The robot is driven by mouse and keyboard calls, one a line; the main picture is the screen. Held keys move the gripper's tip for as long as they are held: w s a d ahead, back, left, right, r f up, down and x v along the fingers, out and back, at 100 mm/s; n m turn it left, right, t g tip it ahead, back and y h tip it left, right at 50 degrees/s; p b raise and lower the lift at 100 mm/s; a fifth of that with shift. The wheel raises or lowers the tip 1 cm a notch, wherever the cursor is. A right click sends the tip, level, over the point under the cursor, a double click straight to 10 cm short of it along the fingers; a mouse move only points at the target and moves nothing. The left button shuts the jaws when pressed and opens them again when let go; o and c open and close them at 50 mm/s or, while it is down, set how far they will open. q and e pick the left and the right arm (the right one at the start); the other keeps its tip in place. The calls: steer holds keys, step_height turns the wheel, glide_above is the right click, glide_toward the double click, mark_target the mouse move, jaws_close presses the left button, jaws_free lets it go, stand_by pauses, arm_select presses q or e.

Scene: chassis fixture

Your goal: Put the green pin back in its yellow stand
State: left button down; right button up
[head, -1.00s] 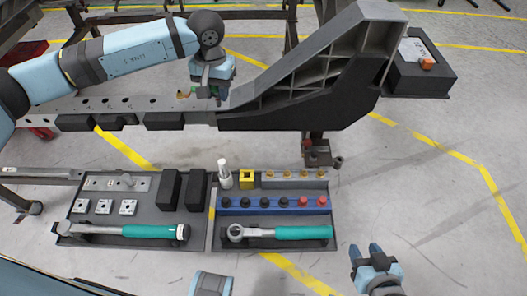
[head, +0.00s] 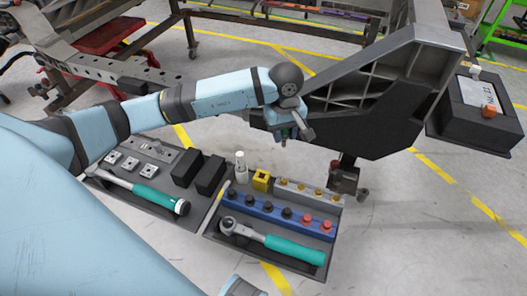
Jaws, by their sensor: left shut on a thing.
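The yellow stand (head: 261,180) is a small block with a dark opening on top. It sits in the right tool tray, between a white bottle and a grey strip with brass-coloured pieces, and nothing shows standing in it. My left gripper (head: 284,137) points down in front of the dark chassis part, above and a little right of the stand in the picture. It is shut on the green pin, which is mostly hidden by the fingers; only a small dark green bit shows there.
The white bottle (head: 240,163) stands close left of the stand. A blue rail (head: 262,208) with black and red knobs and a teal-handled ratchet (head: 270,241) lie nearer. Black blocks (head: 197,172) lie left. The chassis beam (head: 375,125) rises behind my gripper.

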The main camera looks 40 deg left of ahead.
arm_select(q)
steer(key=s+a+f+n+b, duration=0.2)
steer(key=f+n+b, duration=0.1)
steer(key=f, duration=0.3)
steer(key=s+a+f+n+b, duration=0.1)
steer(key=a+f+n+b, duration=0.1)
steer(key=f, duration=0.4)
steer(key=n+b, duration=0.1)
steer(key=n, duration=0.1)
steer(key=shift+s+a+f+n, duration=0.2)
steer(key=shift+s+a+n, duration=0.2)
arm_select(e)
steer(key=w+a+r+t+y, duration=0.2)
steer(key=a+r+t+y, duration=0.1)
steer(key=r, duration=0.5)
steer(key=shift+a+t, duration=0.4)
steer(key=shift+t, duration=0.3)
steer(key=shift+w+f, duration=0.1)
steer(key=shift+w, duration=0.1)
steer(key=shift+f, duration=0.1)
arm_select(q)
steer(key=shift+f, duration=0.15)
arm_select(e)
steer(key=shift+f, duration=0.1)
arm_select(q)
steer(key=shift+f+b, duration=1)
steer(key=shift+f, duration=0.2)
arm_select(e)
steer(key=shift+f, duration=0.8)
